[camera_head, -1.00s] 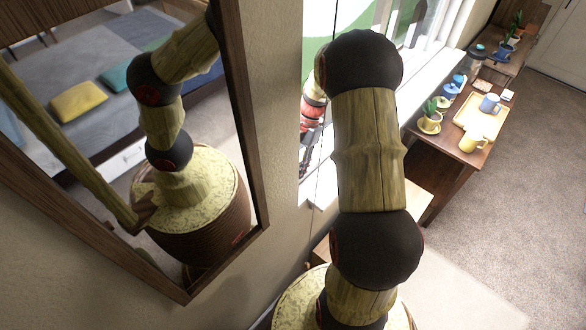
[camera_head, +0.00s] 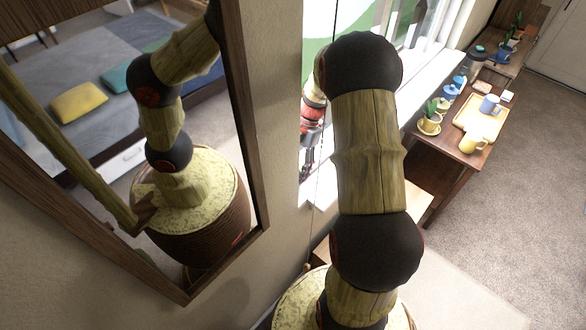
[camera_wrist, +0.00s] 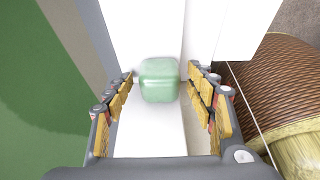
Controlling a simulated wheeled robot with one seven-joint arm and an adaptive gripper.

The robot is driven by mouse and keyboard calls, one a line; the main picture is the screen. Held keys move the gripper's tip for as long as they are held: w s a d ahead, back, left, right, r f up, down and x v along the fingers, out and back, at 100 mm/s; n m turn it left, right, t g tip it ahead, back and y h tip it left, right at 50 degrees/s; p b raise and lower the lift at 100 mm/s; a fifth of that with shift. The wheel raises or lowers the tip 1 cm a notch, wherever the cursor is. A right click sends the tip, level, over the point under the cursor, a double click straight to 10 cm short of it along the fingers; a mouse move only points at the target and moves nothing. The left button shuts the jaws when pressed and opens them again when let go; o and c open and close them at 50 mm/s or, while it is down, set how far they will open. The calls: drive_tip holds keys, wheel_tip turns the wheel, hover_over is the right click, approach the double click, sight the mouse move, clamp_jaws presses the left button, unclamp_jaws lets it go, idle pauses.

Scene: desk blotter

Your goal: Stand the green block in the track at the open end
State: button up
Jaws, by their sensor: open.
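A pale green block (camera_wrist: 159,80) with rounded edges sits on a white surface in the wrist view. My gripper (camera_wrist: 161,75) is open, with one finger on each side of the block. Gaps show between the fingers and the block, so it is not gripped. In the head view the block is not visible. There the end of my arm is by the window, partly hidden behind my nearer arm links. I cannot make out the track or its open end in either view.
A white window sill (camera_head: 428,78) runs along the wall. A framed mirror (camera_head: 247,130) hangs close at the left. Carpet at the right is clear.

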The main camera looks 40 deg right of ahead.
drive_tip(key=p+v, duration=0.2)
drive_tip(key=v, duration=1)
drive_tip(key=shift+r, duration=0.1)
